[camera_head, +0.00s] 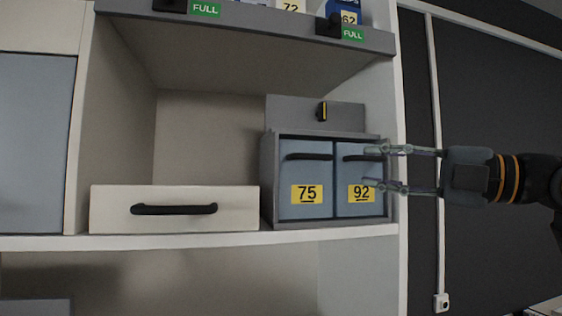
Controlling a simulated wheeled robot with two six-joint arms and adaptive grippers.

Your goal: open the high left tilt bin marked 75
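The tilt bin marked 75 (306,172) is the left of two blue-grey bins side by side in a grey housing (268,180) on the shelf. It has a dark handle across its top and a yellow label, and its front looks closed. The bin marked 92 (346,201) is beside it on the right, also closed. My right gripper (372,167) comes in from the right, its two fingers apart and empty, in front of the 92 bin. Its upper finger is near the 92 handle; I cannot tell whether it touches. My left gripper is not in view.
A cream drawer (110,208) with a dark handle stands left of the bins. A grey panel with a dark latch (322,111) rises above them. A shelf edge (260,22) with green FULL tags runs overhead. A white upright (399,110) stands close at right.

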